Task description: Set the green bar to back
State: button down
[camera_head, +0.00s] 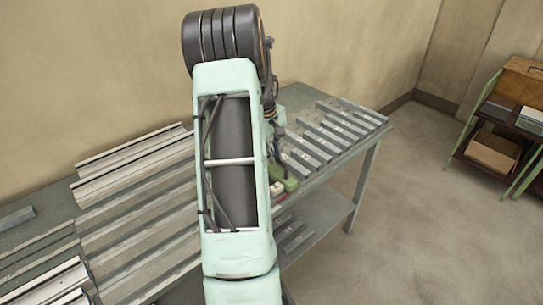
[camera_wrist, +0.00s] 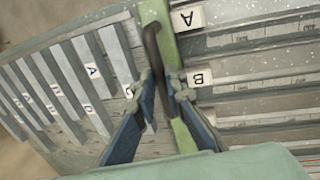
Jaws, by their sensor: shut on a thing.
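The green bar (camera_wrist: 158,14) runs top to bottom through the wrist view, between the two groups of metal profiles. A dark bent handle (camera_wrist: 151,42) stands along it. My gripper (camera_wrist: 163,90), with blue fingers, is shut on this handle, one fingertip on each side. My fingers and the pale green wrist part cover some of the bar's lower stretch. In the head view a green end of the bar (camera_head: 291,184) shows at the bench's front edge, right of my arm. My arm hides most of the bar there.
White tags A (camera_wrist: 187,17) and B (camera_wrist: 199,77) sit right of the bar, beside long profiles. Short tagged bars (camera_wrist: 90,70) lie to its left. The grey bench (camera_head: 340,160) has a lower shelf (camera_head: 325,208). A shelf unit (camera_head: 500,125) stands far right, with clear floor between.

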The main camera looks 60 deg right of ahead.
jog(key=shift+d+r, duration=0.2)
jog(key=shift+d, duration=0.15)
jog(key=c, duration=2)
grip_release()
jog(key=shift+f, duration=0.1)
jog(key=shift+o, duration=0.2)
jog(key=shift+a, duration=0.1)
notch_tip(320, 180, up, 12)
jog(key=a, duration=0.2)
jog(key=shift+w, duration=0.35)
jog(key=shift+a+f, duration=0.1)
jog(key=shift+a, duration=0.05)
